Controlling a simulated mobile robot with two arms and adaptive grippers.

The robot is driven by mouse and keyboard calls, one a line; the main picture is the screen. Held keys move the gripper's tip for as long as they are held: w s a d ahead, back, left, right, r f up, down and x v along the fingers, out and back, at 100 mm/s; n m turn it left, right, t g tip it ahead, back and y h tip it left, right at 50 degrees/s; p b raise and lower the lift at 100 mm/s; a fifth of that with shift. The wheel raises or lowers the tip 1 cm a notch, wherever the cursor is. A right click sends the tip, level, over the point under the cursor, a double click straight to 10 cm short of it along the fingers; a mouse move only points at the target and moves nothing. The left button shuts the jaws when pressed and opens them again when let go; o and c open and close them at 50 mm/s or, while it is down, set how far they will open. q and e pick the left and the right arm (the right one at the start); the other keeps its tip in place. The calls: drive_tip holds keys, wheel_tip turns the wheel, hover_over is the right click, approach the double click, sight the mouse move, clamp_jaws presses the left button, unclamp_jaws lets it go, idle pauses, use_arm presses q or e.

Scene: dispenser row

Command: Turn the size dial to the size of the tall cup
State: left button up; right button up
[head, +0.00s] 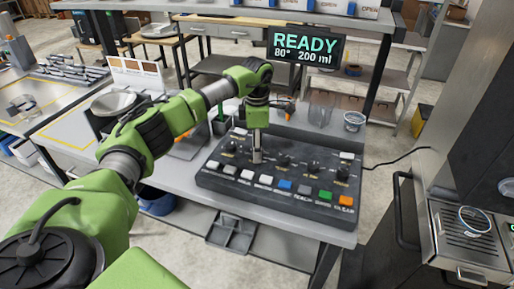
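A dark control panel (215,180) lies on the table, with a row of black dials along its upper part. One dial (284,160) shows just right of my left gripper, and another dial (232,146) to its left. The dial labels are too small to read. My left gripper (257,157) points straight down at the dial row and hides the spot under its tips; I cannot tell whether it touches a dial. Its fingers look close together. A tall clear cup (320,108) stands behind the panel. The display (305,48) reads READY, 80°, 200 ml. My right gripper is out of view.
Several buttons line the panel's front, including a blue button (285,184), a green button (325,195) and an orange button (345,200). A short clear cup (354,122) stands right of the tall cup. A metal machine (470,240) stands at the right.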

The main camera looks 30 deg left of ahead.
use_arm(q)
wheel_tip(320, 180, up, 12)
idle(0.6)
drive_tip(key=shift+f, duration=0.1)
idle(0.4)
